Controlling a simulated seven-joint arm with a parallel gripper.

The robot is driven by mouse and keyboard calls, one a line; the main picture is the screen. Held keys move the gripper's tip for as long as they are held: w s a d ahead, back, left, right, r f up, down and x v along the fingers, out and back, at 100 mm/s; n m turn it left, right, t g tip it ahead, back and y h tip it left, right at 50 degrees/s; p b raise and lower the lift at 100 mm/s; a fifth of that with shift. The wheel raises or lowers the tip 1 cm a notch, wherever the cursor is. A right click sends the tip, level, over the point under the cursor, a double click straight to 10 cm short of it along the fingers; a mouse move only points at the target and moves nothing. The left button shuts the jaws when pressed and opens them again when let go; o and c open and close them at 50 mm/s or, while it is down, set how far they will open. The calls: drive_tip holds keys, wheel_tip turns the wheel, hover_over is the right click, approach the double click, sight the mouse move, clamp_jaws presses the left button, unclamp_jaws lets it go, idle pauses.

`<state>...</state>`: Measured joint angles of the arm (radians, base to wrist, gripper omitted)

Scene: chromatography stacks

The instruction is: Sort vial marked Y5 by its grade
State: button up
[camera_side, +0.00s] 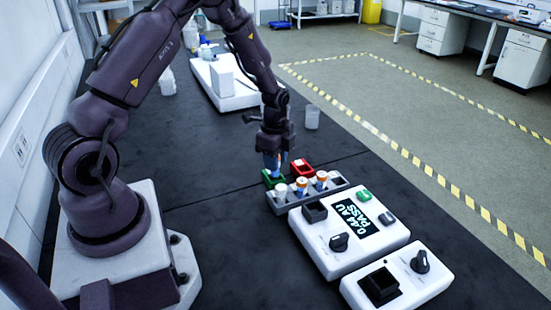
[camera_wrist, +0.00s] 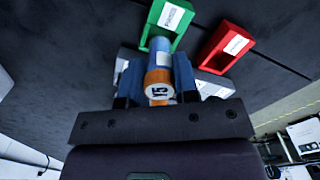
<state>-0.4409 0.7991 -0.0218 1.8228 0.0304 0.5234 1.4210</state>
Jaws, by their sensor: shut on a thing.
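The vial marked Y5 (camera_wrist: 158,88) has an orange and white top and a bluish body. My gripper (camera_side: 272,162) is shut on it, with one blue finger on each side in the wrist view (camera_wrist: 156,72). The vial's lower end overlaps the green tray (camera_wrist: 181,40). In the side view, my fingers are right at the green tray (camera_side: 267,181), and I cannot tell whether the vial touches its floor. A red tray (camera_wrist: 225,50) is to the right, also in the side view (camera_side: 302,168). The analyser (camera_side: 335,255) shows "0.44 AU PASS" on its display (camera_side: 359,218).
A white box with a dial (camera_side: 400,275) is at the near right. A clear beaker (camera_side: 312,118) stands behind the trays.

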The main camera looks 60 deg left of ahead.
drive_tip(key=shift+f, duration=1.35)
drive_tip(key=o, duration=1.1)
drive_tip(key=shift+c, duration=0.2)
drive_tip(key=shift+r, duration=4)
